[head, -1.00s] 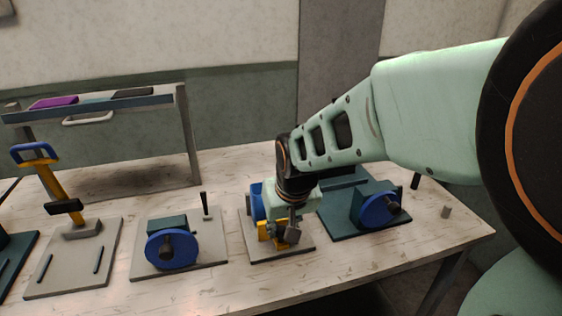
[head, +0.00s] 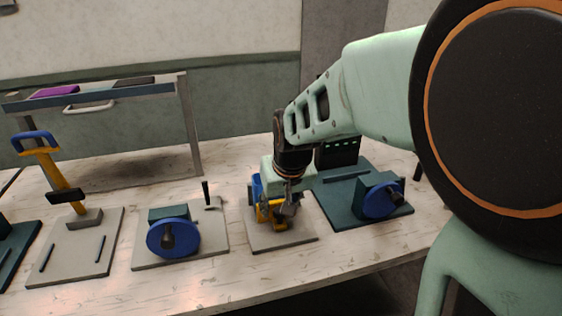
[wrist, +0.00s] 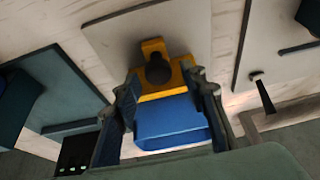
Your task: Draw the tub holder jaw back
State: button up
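The tub holder is a grey plate (head: 287,242) carrying a blue tub (head: 256,187) and a yellow jaw (head: 266,214). My gripper (head: 283,208) is over the holder and hides part of it in the head view. In the wrist view, my gripper (wrist: 163,90) has one finger on each side of the yellow jaw (wrist: 165,90), close against its ends. The blue tub (wrist: 170,122) lies between the fingers, nearer the wrist. A dark round knob (wrist: 158,70) sits at the jaw's yellow upright.
A grey plate with a blue wheel (head: 173,238) and a short black lever (head: 206,192) stands left of the holder. A teal plate with another blue wheel (head: 381,203) is close on the right.

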jog(key=v, duration=1.2)
jog(key=shift+r, duration=0.15)
jog(key=s+d+f+m+t+h, duration=0.1)
jog(key=s+d+f+m, duration=0.2)
jog(key=s+d, duration=1.15)
notch_tip(320, 180, up, 16)
jog(key=s+a+p, duration=0.1)
jog(key=p, duration=1.5)
jog(key=shift+s+a, duration=0.15)
jog(key=shift+a, duration=0.1)
